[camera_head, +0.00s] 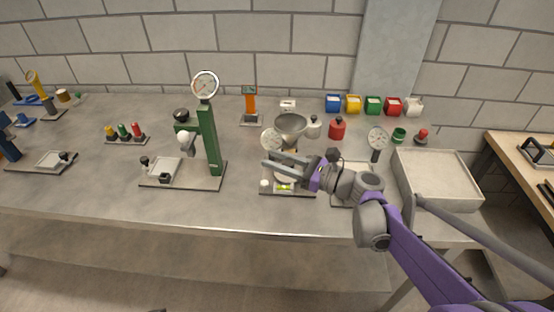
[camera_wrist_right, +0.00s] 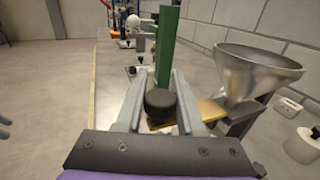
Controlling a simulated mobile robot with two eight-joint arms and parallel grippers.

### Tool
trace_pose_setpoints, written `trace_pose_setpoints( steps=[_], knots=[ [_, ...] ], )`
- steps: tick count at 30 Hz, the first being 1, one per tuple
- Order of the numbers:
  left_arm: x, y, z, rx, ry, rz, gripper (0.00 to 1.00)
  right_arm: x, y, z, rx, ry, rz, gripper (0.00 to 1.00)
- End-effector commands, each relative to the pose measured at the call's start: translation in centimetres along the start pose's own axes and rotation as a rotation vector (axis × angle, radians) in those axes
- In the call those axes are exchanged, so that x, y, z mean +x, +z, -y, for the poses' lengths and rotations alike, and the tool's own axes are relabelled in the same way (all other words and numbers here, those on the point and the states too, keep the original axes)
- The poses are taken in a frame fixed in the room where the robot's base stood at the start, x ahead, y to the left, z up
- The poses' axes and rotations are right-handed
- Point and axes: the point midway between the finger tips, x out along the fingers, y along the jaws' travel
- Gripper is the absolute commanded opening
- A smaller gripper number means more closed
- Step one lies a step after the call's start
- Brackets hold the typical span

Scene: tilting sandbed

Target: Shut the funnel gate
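The grey metal funnel (camera_head: 291,127) stands at the back of the small bench stand, and shows large at the right in the right wrist view (camera_wrist_right: 255,72). A flat brass gate plate (camera_wrist_right: 210,111) sticks out from below the funnel towards my right gripper. The plate's black knob (camera_wrist_right: 161,103) sits between the fingers of my right gripper (camera_wrist_right: 160,75). The fingers are apart, one on each side of the knob; firm contact cannot be told. In the head view my right gripper (camera_head: 272,167) hides the gate and knob. My left gripper is not in view.
A green column with a dial (camera_head: 208,140) stands left of the funnel stand. A small dial (camera_head: 271,140) is close by my right gripper. A red canister (camera_head: 337,129) stands behind, and a sand tray (camera_head: 437,178) is at the right. The bench front is clear.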

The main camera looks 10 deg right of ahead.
Motion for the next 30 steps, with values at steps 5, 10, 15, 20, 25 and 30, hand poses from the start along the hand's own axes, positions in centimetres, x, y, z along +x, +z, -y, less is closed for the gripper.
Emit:
trace_pose_setpoints(
  steps=[5,10,15,20,25,30],
  knots=[
    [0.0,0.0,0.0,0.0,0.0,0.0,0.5,-0.02,0.0,0.0,0.0,0.0,0.0,0.0],
    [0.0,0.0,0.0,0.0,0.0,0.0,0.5,-0.02,0.0,0.0,0.0,0.0,0.0,0.0],
    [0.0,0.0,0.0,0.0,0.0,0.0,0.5,-0.02,-0.01,-0.01,0.0,0.0,0.0,0.0],
    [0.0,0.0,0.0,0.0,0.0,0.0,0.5,-0.02,-0.01,-0.01,0.0,0.0,0.0,0.0],
    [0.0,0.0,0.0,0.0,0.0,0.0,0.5,-0.02,-0.01,-0.01,0.0,0.0,0.0,0.0],
    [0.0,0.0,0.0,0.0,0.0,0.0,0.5,-0.02,-0.01,-0.01,0.0,0.0,0.0,0.0]
  ],
)
